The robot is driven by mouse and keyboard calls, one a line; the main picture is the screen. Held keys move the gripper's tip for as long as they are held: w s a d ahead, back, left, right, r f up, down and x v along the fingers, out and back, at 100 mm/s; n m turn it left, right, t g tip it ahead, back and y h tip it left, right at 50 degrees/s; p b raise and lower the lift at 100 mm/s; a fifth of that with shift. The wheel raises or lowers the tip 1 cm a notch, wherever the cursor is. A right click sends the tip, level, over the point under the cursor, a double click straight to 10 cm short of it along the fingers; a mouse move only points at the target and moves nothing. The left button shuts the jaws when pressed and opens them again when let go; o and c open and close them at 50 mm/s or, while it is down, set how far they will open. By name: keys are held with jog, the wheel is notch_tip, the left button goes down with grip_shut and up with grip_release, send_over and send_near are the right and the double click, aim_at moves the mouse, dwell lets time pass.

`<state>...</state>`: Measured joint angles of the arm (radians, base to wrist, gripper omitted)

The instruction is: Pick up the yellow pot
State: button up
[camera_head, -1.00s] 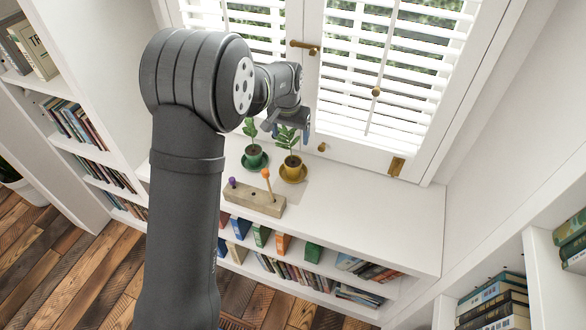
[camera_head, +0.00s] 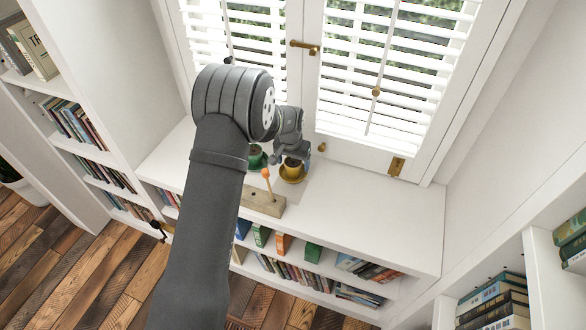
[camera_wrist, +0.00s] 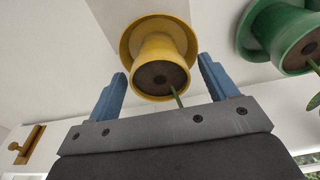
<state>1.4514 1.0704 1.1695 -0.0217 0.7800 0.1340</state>
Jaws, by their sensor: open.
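The yellow pot (camera_head: 291,167) stands upright on its yellow saucer (camera_head: 293,178) on the white sill-like shelf top, with a plant in it. In the wrist view the yellow pot (camera_wrist: 158,65) appears between the two blue fingers. My gripper (camera_head: 291,158) is open and low over the pot, hiding most of its plant. In the wrist view my gripper (camera_wrist: 166,84) has one finger on each side of the pot's rim, with a gap to each. I cannot tell how deep the fingers reach along the pot.
A green pot (camera_head: 256,158) stands close to the left, partly behind my arm; in the wrist view it is at the upper right. A wooden block with an orange-topped peg (camera_head: 266,203) lies in front. The shelf top (camera_head: 370,215) to the right is clear. Window blinds (camera_head: 400,70) rise behind.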

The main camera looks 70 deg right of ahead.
aim_at(294, 162)
jog(key=shift+f, duration=0.4)
jog(key=c, duration=1.3)
jog(key=shift+r, duration=0.1)
notch_tip(294, 162, up, 4)
jog(key=shift+d, duration=0.1)
jog(key=shift+s+a+r, duration=0.75)
jog(key=shift+s+r, duration=0.9)
jog(key=shift+s, duration=0.15)
jog(key=shift+s+a+r, duration=0.8)
jog(key=shift+s+r, duration=0.85)
jog(key=shift+s, duration=0.1)
jog(key=shift+s+a+r, duration=0.75)
jog(key=shift+s+r, duration=0.9)
jog(key=shift+s, duration=0.15)
